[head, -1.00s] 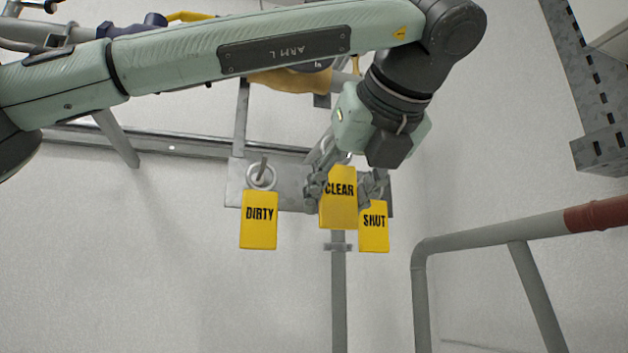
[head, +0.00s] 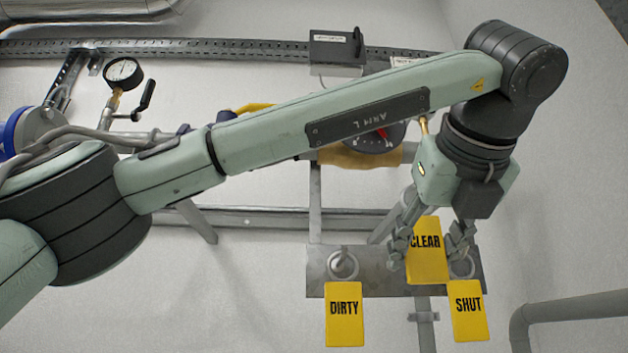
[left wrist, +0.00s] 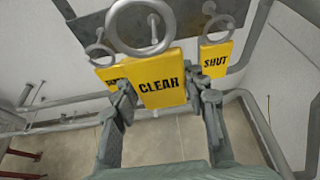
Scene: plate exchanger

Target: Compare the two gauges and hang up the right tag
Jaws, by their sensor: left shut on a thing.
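One round gauge (head: 124,73) is at the upper left. Another gauge (head: 375,141), with a red pointer, is mostly hidden behind my left arm. My right gripper is out of view.
A grey box (head: 336,50) sits on the perforated rail above my arm. Pipes run behind the plate, and a grey handrail (head: 570,310) stands at the lower right. The wall at the lower left is clear.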

